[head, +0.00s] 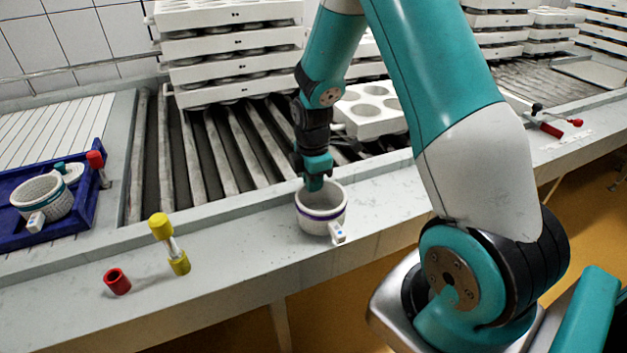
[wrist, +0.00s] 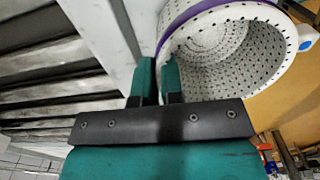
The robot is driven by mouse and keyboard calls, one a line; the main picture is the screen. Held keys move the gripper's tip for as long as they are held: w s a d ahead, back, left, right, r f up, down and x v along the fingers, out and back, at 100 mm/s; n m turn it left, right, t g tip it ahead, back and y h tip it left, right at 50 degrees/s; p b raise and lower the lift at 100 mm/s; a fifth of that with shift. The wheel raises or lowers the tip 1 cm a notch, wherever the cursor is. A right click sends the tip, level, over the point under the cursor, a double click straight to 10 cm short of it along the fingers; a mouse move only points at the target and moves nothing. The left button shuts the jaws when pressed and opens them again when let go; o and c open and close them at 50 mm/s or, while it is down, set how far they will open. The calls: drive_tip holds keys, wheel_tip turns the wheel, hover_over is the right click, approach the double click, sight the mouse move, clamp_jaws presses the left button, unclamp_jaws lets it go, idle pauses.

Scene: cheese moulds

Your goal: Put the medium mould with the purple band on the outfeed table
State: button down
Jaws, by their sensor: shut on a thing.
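The white perforated mould with the purple band (head: 320,225) is upright at the front ledge of the counter, with a small white tag on its right side. My gripper (head: 314,182) is shut on its wall at the far left of the rim. In the wrist view, the fingers (wrist: 158,82) pinch the wall of the mould (wrist: 240,50), whose inside looks empty. I cannot tell whether its base touches the ledge. A white ribbed table (head: 50,130) is at the left; I cannot tell if it is the outfeed table.
A blue tray (head: 92,192) at the left holds another white mould (head: 48,202) with a blue-green band. A yellow-ended tool (head: 168,243) and a red cylinder (head: 117,281) are on the front ledge. Stacked white block moulds (head: 230,50) stand on rollers (head: 240,145) behind.

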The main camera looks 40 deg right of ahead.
drive_tip(key=c, duration=1.3)
unclamp_jaws()
drive_tip(key=shift+f, duration=0.1)
drive_tip(key=shift+o, duration=0.2)
wheel_tip(320, 180, up, 12)
drive_tip(key=s+a+r+m+y, duration=0.1)
drive_tip(key=s+a+r+m, duration=0.15)
drive_tip(key=a, duration=0.45)
drive_tip(key=s+a+r+m+y, duration=0.1)
drive_tip(key=s+a+r, duration=0.3)
drive_tip(key=a, duration=0.2)
drive_tip(key=s+a+r+m+y, duration=0.1)
drive_tip(key=s+a+r+m, duration=0.1)
drive_tip(key=s+a, duration=0.4)
drive_tip(key=s+a+r+m+y, duration=0.1)
drive_tip(key=s+a+r+m, duration=0.1)
drive_tip(key=s+a, duration=0.5)
drive_tip(key=r+p, duration=0.1)
drive_tip(key=p, duration=0.1)
drive_tip(key=s+d+r+p, duration=0.1)
drive_tip(key=r+p, duration=0.1)
drive_tip(key=d+r+p, duration=0.1)
drive_tip(key=shift+s+d+r+p, duration=0.25)
drive_tip(key=shift+r+p, duration=0.15)
